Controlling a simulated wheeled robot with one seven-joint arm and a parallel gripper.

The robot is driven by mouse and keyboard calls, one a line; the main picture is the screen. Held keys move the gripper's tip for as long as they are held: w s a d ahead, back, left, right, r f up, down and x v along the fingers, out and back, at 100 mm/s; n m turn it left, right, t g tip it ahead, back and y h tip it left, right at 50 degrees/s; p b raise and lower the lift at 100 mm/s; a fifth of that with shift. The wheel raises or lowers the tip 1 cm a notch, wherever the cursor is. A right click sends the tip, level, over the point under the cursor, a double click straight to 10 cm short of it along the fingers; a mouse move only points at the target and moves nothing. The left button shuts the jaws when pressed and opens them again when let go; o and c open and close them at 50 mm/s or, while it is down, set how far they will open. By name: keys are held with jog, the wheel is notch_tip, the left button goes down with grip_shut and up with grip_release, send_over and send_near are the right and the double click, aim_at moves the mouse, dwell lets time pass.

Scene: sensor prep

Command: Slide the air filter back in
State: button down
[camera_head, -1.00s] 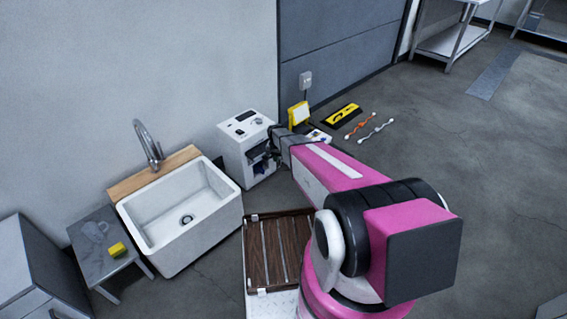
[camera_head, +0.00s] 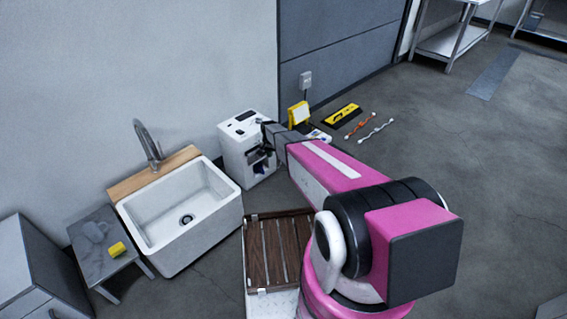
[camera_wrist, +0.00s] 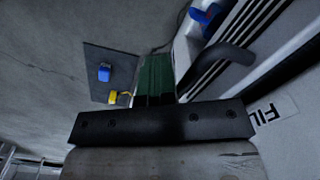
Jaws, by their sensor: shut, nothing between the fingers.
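A white machine (camera_head: 246,148) with an open, dark-looking front stands against the wall; something blue shows low in its opening. My gripper (camera_head: 267,134) is at the machine's upper right front edge, shut and empty. I cannot tell whether it touches the machine. I cannot clearly make out the air filter.
A white sink (camera_head: 185,215) stands left of the machine. A yellow-framed panel (camera_head: 298,114), a black and yellow item (camera_head: 342,115) and two rod-like items (camera_head: 375,130) lie right of it. A slatted brown rack (camera_head: 262,260) is in front.

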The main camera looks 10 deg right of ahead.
notch_tip(320, 180, up, 7)
jog(key=s+d, duration=0.1)
jog(key=shift+s, duration=0.2)
dwell(1.0)
dwell(0.4)
jog(key=s+d+r+n, duration=0.1)
jog(key=s+d+r, duration=0.1)
jog(key=s+r, duration=0.4)
jog(key=s+d+r+n, duration=0.2)
jog(key=s+r, duration=0.5)
jog(key=s, duration=0.8)
jog(key=s+d+r+n, duration=0.1)
jog(key=s+d+r, duration=0.3)
jog(key=s+r, duration=0.3)
jog(key=s, duration=0.4)
jog(key=shift+s+n, duration=0.3)
jog(key=shift+n, duration=0.1)
